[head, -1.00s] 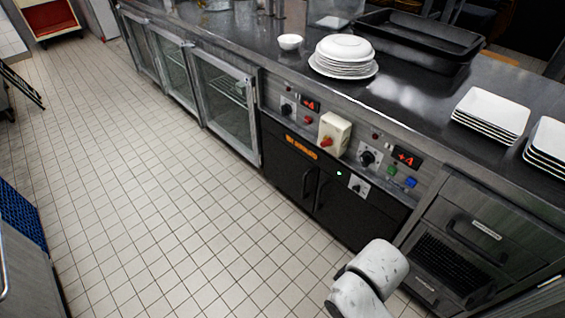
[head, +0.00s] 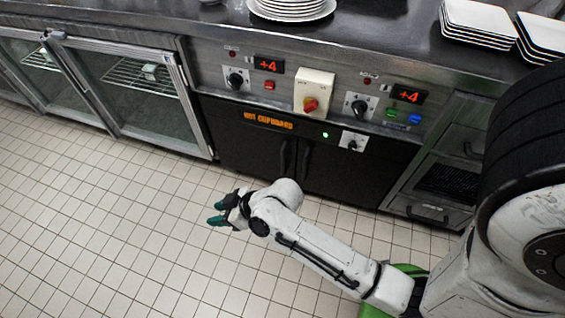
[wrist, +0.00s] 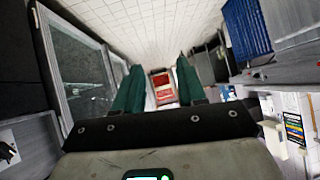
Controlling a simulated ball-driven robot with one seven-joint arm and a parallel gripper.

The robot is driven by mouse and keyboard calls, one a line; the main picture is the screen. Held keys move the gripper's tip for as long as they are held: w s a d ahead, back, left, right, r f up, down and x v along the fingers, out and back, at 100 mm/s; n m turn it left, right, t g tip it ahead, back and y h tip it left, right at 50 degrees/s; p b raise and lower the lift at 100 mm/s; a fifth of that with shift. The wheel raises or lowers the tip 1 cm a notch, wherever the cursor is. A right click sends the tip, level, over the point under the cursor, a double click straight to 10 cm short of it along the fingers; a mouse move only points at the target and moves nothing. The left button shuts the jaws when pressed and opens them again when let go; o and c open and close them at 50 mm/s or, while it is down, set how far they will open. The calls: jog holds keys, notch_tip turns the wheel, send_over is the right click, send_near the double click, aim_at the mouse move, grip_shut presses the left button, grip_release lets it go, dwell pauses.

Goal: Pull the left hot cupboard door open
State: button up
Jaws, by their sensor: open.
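The hot cupboard has two black doors under a steel counter in the head view. The left hot cupboard door (head: 240,142) carries orange lettering and has a dark vertical handle (head: 283,157) near its right edge. The right door (head: 345,175) has its own handle beside it. Both doors look shut. My gripper (head: 217,212) is in front of the left door, over the tiled floor, apart from the handle. Its green fingers are open and empty and point left. In the wrist view my gripper (wrist: 158,85) shows two spread green fingers with nothing between them.
Glass-door fridges (head: 130,90) stand left of the cupboard. Drawers (head: 445,180) are to its right. Control knobs and a beige switch box (head: 313,92) sit above the doors. Plates (head: 290,8) are on the counter. The tiled floor (head: 90,220) is clear on the left.

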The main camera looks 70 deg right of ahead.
jog(key=w+d+f+m+t+h+b, duration=0.2)
jog(key=w+d+f+t+b, duration=0.2)
jog(key=w, duration=0.1)
jog(key=m+g+h+b, duration=1)
jog(key=m+h+b, duration=0.3)
jog(key=h, duration=0.5)
send_near(283, 157)
jog(key=m, duration=0.1)
jog(key=shift+t, duration=0.4)
jog(key=b+x, duration=0.1)
jog(key=x, duration=0.3)
jog(key=b+x, duration=0.2)
jog(key=x, duration=0.3)
jog(key=shift+s+d+f, duration=0.1)
jog(key=shift+d, duration=0.85)
jog(key=shift+c, duration=0.4)
grip_shut()
